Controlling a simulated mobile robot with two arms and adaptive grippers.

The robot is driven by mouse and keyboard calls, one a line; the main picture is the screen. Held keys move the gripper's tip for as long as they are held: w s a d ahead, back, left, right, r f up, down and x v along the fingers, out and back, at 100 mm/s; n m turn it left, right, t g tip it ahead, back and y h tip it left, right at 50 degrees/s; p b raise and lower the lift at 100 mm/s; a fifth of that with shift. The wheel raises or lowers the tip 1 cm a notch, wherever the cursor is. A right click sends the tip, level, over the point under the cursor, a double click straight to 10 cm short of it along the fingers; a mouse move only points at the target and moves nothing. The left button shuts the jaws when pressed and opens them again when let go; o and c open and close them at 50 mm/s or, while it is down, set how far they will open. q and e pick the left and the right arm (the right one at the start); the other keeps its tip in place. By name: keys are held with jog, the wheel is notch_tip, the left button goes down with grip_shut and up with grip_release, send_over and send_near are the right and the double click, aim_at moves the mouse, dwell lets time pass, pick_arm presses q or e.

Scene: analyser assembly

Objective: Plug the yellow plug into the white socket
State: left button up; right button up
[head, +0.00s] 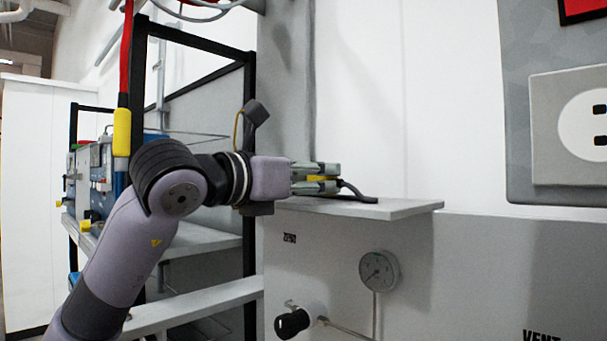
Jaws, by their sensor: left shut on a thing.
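My left gripper (318,179) reaches in from the left, just above a small grey shelf, and is shut on the yellow plug (321,178). Only a little of the plug shows between the fingers. A black cable (358,193) runs from the plug to the right and down onto the shelf. The white socket (585,125) has a round face with dark slots and sits on a grey panel at the right edge, partly cut off. It is well to the right of the gripper and higher. My right gripper is not in view.
The grey shelf (415,207) juts from the wall under the gripper. Below it are a round gauge (379,270) and a black knob (292,324) with thin pipes. A black-framed rack (250,200) stands behind my left arm. The space before the white wall (440,100) is clear.

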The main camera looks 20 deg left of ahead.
pick_arm(q)
jog(key=shift+w+f, duration=0.3)
jog(key=shift+w, duration=0.05)
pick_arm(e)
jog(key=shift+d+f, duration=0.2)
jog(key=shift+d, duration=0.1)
pick_arm(q)
jog(key=o, duration=1.3)
jog(key=shift+o, duration=0.2)
jog(key=shift+s, duration=0.15)
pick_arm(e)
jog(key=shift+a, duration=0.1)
pick_arm(q)
jog(key=shift+s+a, duration=0.1)
jog(key=shift+s, duration=0.15)
jog(key=v, duration=1.1)
jog(key=shift+s, duration=0.15)
